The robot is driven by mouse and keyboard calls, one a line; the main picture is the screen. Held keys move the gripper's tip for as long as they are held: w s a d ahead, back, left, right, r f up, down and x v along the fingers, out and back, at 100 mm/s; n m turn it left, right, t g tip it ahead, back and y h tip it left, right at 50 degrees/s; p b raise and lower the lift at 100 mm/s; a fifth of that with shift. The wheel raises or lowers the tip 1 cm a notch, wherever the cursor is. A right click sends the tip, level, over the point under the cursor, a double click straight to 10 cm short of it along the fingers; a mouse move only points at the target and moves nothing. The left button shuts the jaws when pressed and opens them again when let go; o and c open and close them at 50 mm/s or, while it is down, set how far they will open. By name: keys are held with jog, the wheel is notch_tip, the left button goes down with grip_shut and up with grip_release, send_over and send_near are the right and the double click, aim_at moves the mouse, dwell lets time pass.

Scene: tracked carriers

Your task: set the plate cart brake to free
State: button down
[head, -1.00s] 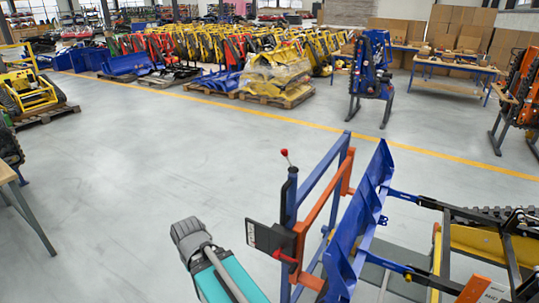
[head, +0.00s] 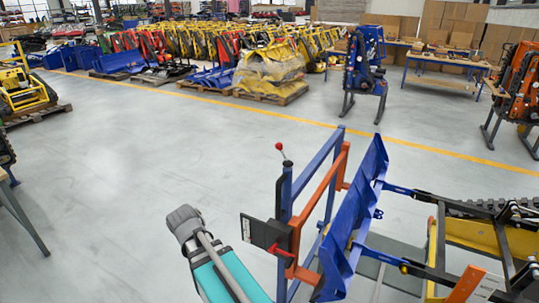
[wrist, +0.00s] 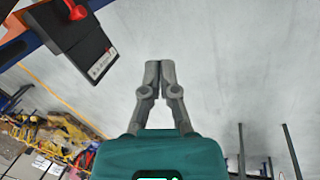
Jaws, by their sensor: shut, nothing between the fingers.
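The plate cart (head: 330,165) is a blue upright frame with an orange inner frame and a tilted blue plate (head: 359,220). A thin lever with a red ball knob (head: 279,146) stands on top of its left post. Below it, a dark box (head: 262,231) with a pale label and a red handle (head: 281,251) is fixed to the post. My gripper (head: 183,215) is left of the box, apart from it, with its fingers together and empty. In the wrist view, the closed fingers (wrist: 159,65) point at bare floor; the dark box (wrist: 92,55) and a red part (wrist: 76,11) are at upper left.
A tracked machine with a yellow body (head: 475,233) joins the plate's right side. A table (head: 20,215) stands at the left edge. A blue machine stand (head: 366,75) is farther back. The grey floor between is clear.

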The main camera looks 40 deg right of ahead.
jog(key=w+d+r+n+h+b, duration=0.1)
jog(key=w+d+r+h+b, duration=0.1)
jog(key=w+d+r+h, duration=0.3)
jog(key=w+d+n+h+b, duration=0.1)
jog(key=w+d+h, duration=0.2)
jog(key=d, duration=0.5)
jog(key=w+d+r+h+b, duration=0.2)
jog(key=w+d+r+h, duration=0.15)
jog(key=d, duration=0.25)
jog(key=w+d+r+n+g+h+b, duration=0.1)
jog(key=w+d+r+n+h+b, duration=0.1)
jog(key=r+h, duration=0.4)
jog(key=w+d, duration=0.1)
jog(key=w, duration=0.1)
jog(key=shift+w+d+r, duration=0.2)
jog(key=shift+w+d, duration=0.1)
jog(key=shift+w, duration=0.05)
jog(key=shift+d, duration=0.15)
jog(key=s+r+p+x, duration=0.1)
jog(key=p+x, duration=0.3)
jog(key=x, duration=0.8)
jog(key=shift+s+r, duration=0.3)
jog(key=shift+s, duration=0.55)
